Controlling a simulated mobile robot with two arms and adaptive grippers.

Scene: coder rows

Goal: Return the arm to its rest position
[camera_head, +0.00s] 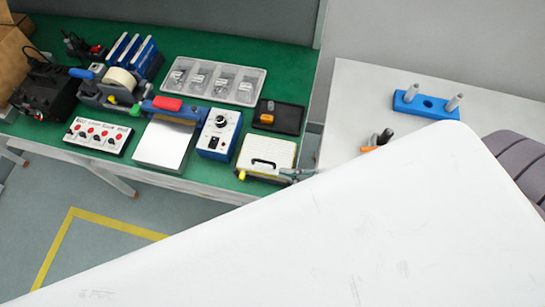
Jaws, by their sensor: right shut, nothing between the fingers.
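My right gripper (297,174) shows only as a small grey part at the edge of a large white surface close to the camera. It appears at the front right of the green bench (285,62), beside a cream box with a black handle (268,155). The fingers look closed and hold nothing that I can see. The white surface hides most of the right arm. My left gripper is not in view.
The bench holds a tape dispenser (119,79), a clear compartment tray (212,80), a blue control box (219,134) and a white button panel (97,137). A blue peg stand (425,104) is on the white table (365,85). Yellow tape (117,226) marks the floor.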

